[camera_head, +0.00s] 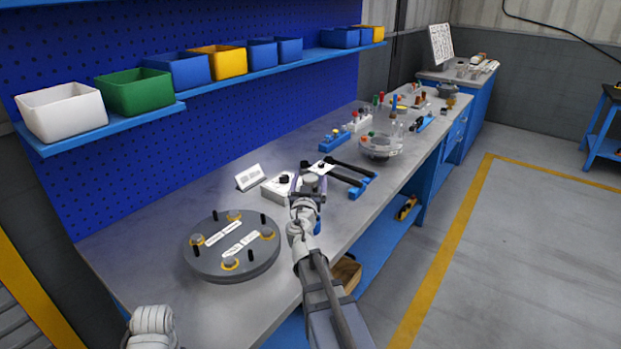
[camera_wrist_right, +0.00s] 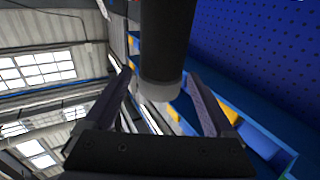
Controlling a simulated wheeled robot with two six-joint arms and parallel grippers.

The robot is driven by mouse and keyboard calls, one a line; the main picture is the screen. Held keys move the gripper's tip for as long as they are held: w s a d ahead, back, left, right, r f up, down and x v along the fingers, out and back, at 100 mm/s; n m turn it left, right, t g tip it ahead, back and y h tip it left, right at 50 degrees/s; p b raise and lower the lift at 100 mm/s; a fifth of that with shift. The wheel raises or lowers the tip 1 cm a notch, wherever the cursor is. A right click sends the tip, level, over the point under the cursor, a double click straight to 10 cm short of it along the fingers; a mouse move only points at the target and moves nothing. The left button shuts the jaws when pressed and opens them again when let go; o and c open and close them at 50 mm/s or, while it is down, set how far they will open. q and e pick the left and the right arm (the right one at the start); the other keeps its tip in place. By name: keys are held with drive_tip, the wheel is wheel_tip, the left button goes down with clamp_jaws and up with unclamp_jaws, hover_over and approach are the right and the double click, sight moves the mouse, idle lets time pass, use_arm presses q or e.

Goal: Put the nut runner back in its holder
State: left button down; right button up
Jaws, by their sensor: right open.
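My right gripper (camera_head: 308,190) is over the middle of the bench, in front of a small white-topped box. In the right wrist view its two fingers (camera_wrist_right: 165,98) are spread apart. A dark cylinder with a pale grey end, apparently the nut runner (camera_wrist_right: 168,40), stands between them, with gaps showing on both sides. In the head view the gripper hides most of it. A blue piece (camera_head: 317,226) shows just below the gripper; I cannot tell whether it is the holder.
A round grey flanged plate (camera_head: 231,262) with studs and labels lies left of the right gripper. The white-topped box (camera_head: 277,188), a label stand (camera_head: 249,178) and black-handled tools (camera_head: 350,172) are close by. Coloured bins line the shelf. Bare bench lies front left.

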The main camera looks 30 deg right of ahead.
use_arm(q)
drive_tip(key=shift+f, duration=0.15)
use_arm(e)
drive_tip(key=v, duration=0.5)
drive_tip(key=shift+s+a, duration=0.15)
drive_tip(key=shift+s, duration=0.05)
idle(0.3)
